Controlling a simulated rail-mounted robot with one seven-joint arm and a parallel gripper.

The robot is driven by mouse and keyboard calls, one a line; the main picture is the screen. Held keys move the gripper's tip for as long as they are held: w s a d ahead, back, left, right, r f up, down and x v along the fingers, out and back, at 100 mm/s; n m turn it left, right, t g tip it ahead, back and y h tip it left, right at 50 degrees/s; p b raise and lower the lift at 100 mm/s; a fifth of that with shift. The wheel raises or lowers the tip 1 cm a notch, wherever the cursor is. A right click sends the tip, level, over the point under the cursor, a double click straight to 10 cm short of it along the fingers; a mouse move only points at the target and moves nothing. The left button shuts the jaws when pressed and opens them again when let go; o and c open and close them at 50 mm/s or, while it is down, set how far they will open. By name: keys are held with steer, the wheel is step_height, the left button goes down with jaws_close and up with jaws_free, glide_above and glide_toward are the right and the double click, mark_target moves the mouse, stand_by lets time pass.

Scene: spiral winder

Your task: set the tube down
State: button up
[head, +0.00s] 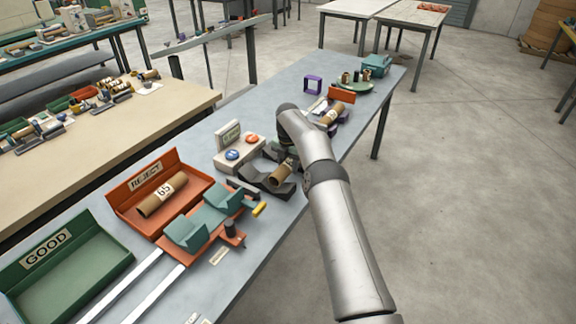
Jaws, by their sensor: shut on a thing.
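A brown cardboard tube (283,174) is tilted at a dark grey cradle (258,180) near the middle of the bench. My gripper (288,162) is shut on this tube; its fingers are mostly hidden by my arm. I cannot tell whether the tube touches the cradle. Another cardboard tube, labelled 65 (162,194), lies in the orange REJECT tray (150,168). A further tube (332,113) lies farther back on the bench, beyond my wrist.
A green GOOD tray (98,262) is at the near left. Teal V-blocks (206,218) on rails stand before the REJECT tray. A button box (238,152) is left of my wrist. An orange block (341,95) and a green plate (354,86) are farther back.

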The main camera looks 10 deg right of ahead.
steer(key=shift+f, duration=0.55)
steer(key=shift+f+b, duration=0.45)
steer(key=shift+b, duration=0.05)
steer(key=o, duration=1)
steer(key=shift+r, duration=0.1)
